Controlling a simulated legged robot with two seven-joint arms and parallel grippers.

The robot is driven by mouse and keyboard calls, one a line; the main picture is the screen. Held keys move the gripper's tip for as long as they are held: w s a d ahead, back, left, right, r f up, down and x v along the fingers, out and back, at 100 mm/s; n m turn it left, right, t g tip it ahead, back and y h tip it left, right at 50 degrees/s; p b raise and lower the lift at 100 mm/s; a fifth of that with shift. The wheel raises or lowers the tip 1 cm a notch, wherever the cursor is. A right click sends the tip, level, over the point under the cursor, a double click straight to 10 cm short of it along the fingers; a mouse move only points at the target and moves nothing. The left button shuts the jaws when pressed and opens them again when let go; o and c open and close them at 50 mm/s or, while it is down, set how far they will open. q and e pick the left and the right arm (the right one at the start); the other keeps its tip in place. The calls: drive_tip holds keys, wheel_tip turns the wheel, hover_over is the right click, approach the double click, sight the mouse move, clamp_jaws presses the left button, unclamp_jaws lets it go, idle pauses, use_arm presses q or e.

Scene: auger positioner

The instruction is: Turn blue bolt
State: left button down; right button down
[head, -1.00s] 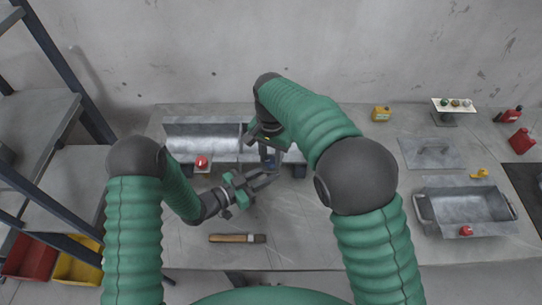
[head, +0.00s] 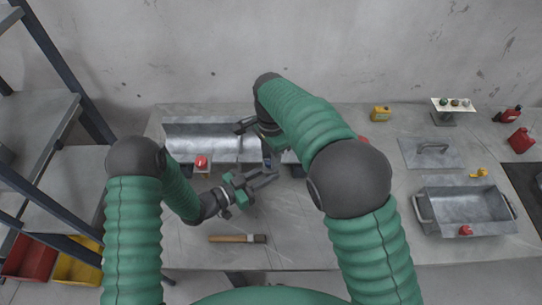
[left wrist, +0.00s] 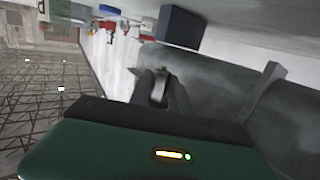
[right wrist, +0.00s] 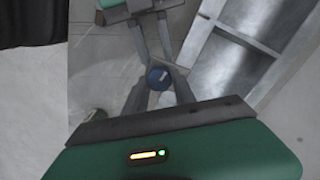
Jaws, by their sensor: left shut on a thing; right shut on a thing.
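The blue bolt (right wrist: 158,78) shows its round head, with a light bar across it, in the right wrist view. My right gripper (right wrist: 160,84) is shut on it, with a finger on either side. In the head view my right gripper (head: 266,158) is at the front edge of the metal trough (head: 185,124), and the bolt is mostly hidden. My left gripper (head: 274,178) reaches in from the front left. In the left wrist view its fingers (left wrist: 160,92) are shut on a light grey piece (left wrist: 158,86), close to the bolt. The exact contact is unclear.
A red knob (head: 201,162) sits at the trough's front left. A brush with a wooden handle (head: 228,238) lies in front. A metal bin (head: 466,205) stands at the right, with a metal plate with a handle (head: 420,160) behind it.

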drive_tip(key=shift+w+d+r, duration=0.15)
drive_tip(key=shift+w+r, duration=0.05)
drive_tip(key=shift+w, duration=0.1)
drive_tip(key=c, duration=1.2)
unclamp_jaws()
drive_tip(key=shift+o, duration=0.8)
drive_tip(key=shift+s+f, duration=0.15)
wheel_tip(320, 180, up, 12)
